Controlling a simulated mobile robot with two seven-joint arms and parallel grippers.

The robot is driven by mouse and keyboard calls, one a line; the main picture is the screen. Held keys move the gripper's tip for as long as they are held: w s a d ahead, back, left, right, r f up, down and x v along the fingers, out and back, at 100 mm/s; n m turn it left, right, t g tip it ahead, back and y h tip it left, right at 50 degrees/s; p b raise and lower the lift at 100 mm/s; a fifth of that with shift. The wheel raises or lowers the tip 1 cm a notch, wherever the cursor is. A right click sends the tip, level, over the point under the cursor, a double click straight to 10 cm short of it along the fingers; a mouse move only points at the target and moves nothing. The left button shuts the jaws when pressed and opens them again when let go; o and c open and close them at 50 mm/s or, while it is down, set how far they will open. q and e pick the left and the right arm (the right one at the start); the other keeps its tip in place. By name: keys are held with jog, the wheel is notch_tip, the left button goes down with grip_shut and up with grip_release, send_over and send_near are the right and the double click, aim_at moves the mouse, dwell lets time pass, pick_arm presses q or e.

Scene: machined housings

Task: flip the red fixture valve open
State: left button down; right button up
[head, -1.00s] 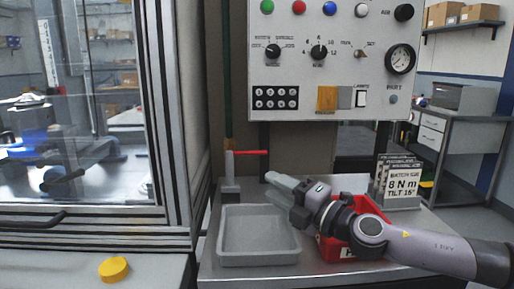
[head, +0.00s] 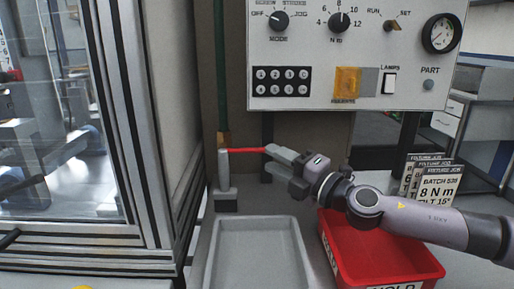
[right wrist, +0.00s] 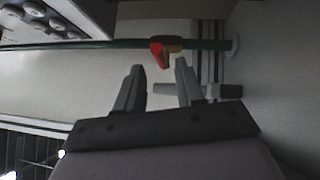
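The red valve lever (head: 246,150) sticks out level to the right from a brass-coloured fitting (head: 224,139) on a green pipe (head: 219,70). In the right wrist view the red lever (right wrist: 160,55) points toward the camera, in line with the gap between the fingertips. My right gripper (head: 268,160) is at the free end of the lever, its fingers pointing left. It also shows in the right wrist view (right wrist: 158,70), its fingers apart with nothing clamped. I cannot tell whether a finger touches the lever. My left gripper is out of view.
A grey post (head: 224,170) stands below the fitting. A control panel (head: 300,50) hangs above. A framed glass enclosure (head: 125,120) stands at left.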

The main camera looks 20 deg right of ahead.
aim_at(260, 152)
jog(key=shift+x, duration=3)
grip_shut()
